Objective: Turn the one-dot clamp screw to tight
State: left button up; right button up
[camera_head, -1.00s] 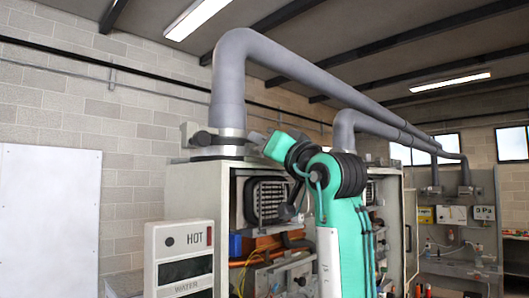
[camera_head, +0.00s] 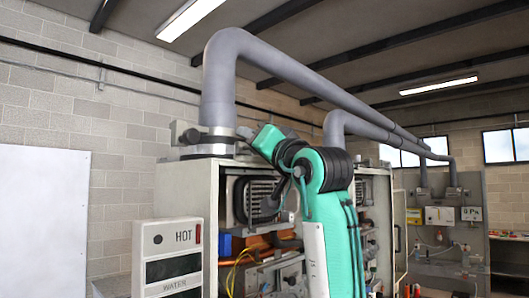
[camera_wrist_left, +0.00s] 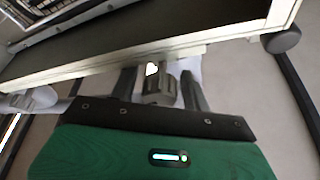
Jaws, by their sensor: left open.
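My left arm is the teal one in the head view, and its gripper (camera_head: 245,133) is beside the metal clamp collar (camera_head: 207,148) at the foot of the near grey flue pipe (camera_head: 218,85). In the left wrist view the gripper (camera_wrist_left: 160,88) is open, its two dark fingers apart. A grey, rounded screw head (camera_wrist_left: 158,90) with a bright spot sits between the fingers, with gaps showing at both sides. I cannot make out any dot marking on it. My right gripper is not in view.
The open heater cabinet (camera_head: 187,190) stands below the pipe, with wires and pipework inside. A HOT WATER panel (camera_head: 168,256) is at the front left. A second flue pipe (camera_head: 336,130) rises behind my arm. A pale cabinet edge (camera_wrist_left: 90,66) crosses the wrist view close to the fingers.

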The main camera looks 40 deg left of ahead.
pick_arm(q)
jog(key=n+g, duration=0.1)
jog(key=n, duration=0.1)
jog(key=d+f+n+g+p, duration=0.1)
jog(key=n, duration=0.2)
jog(key=d+n+g+y, duration=0.1)
jog(key=n+g, duration=0.1)
jog(key=n, duration=0.1)
jog(key=shift+s+f, duration=0.3)
jog(key=shift+f, duration=0.05)
jog(key=w+b+v, duration=0.1)
jog(key=b+v, duration=0.5)
jog(key=v, duration=0.6)
jog(key=w+d+f+m+t+h, duration=0.1)
jog(key=w+f+m+t, duration=0.4)
jog(key=w+f, duration=0.4)
jog(key=w+d+f+m+t+h, duration=0.2)
jog(key=w+f+m+t, duration=0.3)
jog(key=w, duration=0.7)
notch_tip(320, 180, down, 4)
jog(key=shift+w+d+f+m+t+h, duration=0.1)
jog(key=shift+w+d+m+t+h, duration=0.25)
jog(key=shift+m, duration=0.85)
